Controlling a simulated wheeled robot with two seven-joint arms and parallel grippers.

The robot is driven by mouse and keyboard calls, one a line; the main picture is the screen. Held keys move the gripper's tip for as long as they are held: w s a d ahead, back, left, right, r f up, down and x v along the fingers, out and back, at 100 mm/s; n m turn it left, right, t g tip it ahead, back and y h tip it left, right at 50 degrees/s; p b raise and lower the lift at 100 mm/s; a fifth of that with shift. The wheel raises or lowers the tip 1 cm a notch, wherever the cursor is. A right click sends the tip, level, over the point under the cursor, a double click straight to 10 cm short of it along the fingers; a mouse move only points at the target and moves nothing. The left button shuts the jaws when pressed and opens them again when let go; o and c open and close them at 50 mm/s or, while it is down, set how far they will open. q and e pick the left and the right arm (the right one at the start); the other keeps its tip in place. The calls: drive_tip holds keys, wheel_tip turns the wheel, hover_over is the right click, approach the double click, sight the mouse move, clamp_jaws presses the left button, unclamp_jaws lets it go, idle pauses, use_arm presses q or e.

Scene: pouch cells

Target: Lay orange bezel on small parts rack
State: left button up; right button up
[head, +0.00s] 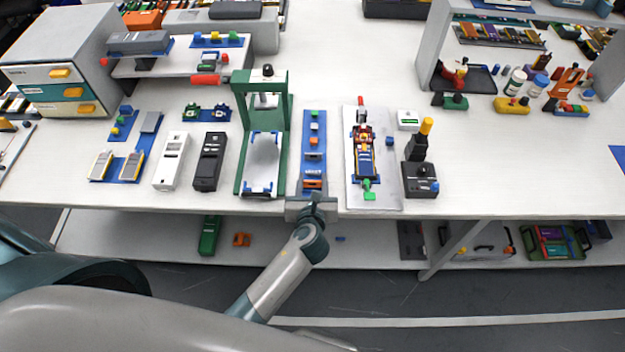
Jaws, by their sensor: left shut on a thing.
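The small parts rack (304,128) is a long, narrow blue strip on the worktable, with several small coloured parts along it. My left gripper (313,191) is at the rack's near end, its arm reaching up from below. It is shut on a small orange piece (313,183), which looks like the orange bezel. The bezel is at or just above the near end of the rack; I cannot tell whether it touches. The gripper body hides the fingertips and part of the near end. My right gripper is not in view.
A green press frame (240,150) stands close left of the rack. A grey board (388,190) with a colourful assembly lies close to the right. Black and white handheld cases lie further left, a dark joystick box (420,181) further right. A lower shelf runs under the table's front edge.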

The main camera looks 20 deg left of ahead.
use_arm(q)
drive_tip(key=shift+f+b, duration=0.4)
drive_tip(key=shift+f, duration=0.6)
drive_tip(key=o, duration=1.1)
drive_tip(key=shift+s+r, duration=0.1)
drive_tip(key=b+v, duration=0.3)
drive_tip(key=v, duration=1.4)
drive_tip(key=shift+s+d, duration=0.1)
drive_tip(key=shift+s, duration=0.05)
